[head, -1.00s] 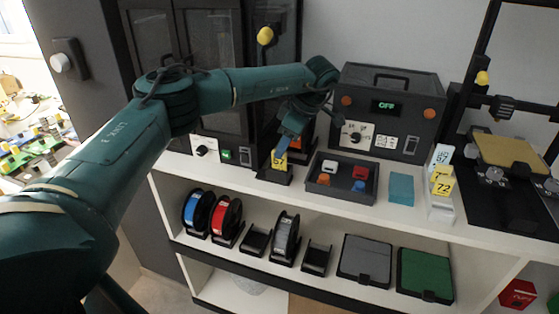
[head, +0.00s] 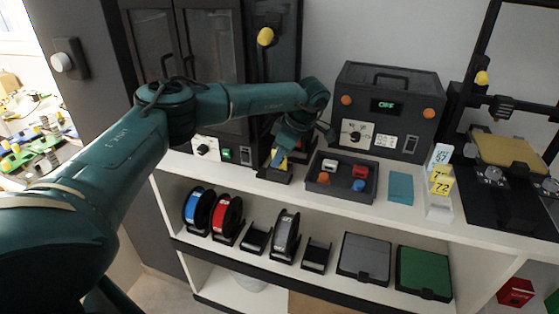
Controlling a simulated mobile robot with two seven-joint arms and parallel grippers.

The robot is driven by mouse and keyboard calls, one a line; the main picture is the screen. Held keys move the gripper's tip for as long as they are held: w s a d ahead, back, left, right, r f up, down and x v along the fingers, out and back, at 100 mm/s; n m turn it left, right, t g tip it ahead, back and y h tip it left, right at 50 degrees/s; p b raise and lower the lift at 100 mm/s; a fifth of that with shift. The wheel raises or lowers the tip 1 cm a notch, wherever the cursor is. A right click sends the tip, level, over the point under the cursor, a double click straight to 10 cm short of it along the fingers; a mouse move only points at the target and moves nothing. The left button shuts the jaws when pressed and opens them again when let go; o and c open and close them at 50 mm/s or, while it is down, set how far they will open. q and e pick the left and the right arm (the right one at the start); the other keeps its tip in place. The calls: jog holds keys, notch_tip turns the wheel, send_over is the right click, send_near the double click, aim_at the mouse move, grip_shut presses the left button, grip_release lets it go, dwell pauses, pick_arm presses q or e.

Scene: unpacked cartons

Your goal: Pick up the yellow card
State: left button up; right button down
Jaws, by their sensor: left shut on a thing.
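A yellow card (head: 275,162) stands in a small black holder (head: 273,175) on the top shelf. My left gripper (head: 281,156) comes down over it from above and is shut on the card, its blue finger hiding part of the card's face. The card still appears to be at the holder; a gap beneath it cannot be made out. A second yellow card (head: 440,181), marked 72, stands with a white card (head: 439,156) in a pale stand (head: 440,208) to the right. My right gripper is not in view.
A dark tray (head: 341,190) with small coloured parts lies right of the holder, then a teal block (head: 400,188). A black box reading OFF (head: 387,112) stands behind. Spools and grey and green cases fill the lower shelf.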

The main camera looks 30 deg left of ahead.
pick_arm(q)
grip_shut()
jog(key=shift+r, duration=0.1)
